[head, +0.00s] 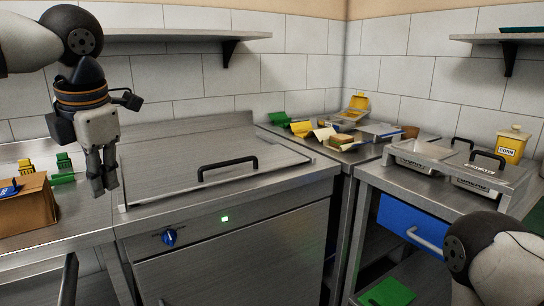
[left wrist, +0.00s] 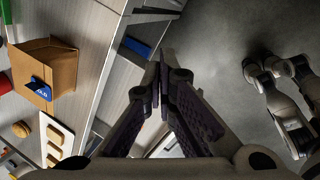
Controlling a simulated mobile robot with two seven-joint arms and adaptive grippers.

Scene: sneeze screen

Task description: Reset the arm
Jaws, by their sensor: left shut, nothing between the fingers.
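My left gripper (head: 103,188) hangs from my left arm on the left of the head view, fingers pointing down. It is in the air in front of the left part of the steel counter unit with the lid (head: 210,165), with no object in it. In the left wrist view its fingers (left wrist: 158,78) meet at the tips, shut and empty. A part of my right arm shows at the lower right of the head view; its gripper is not seen there.
A cardboard box (head: 27,205) stands on the left counter, with green and yellow clips (head: 62,165) behind it. A wall shelf (head: 185,36) is above. On the right are steel containers (head: 425,155), a yellow corn canister (head: 512,145) and a blue drawer (head: 410,223).

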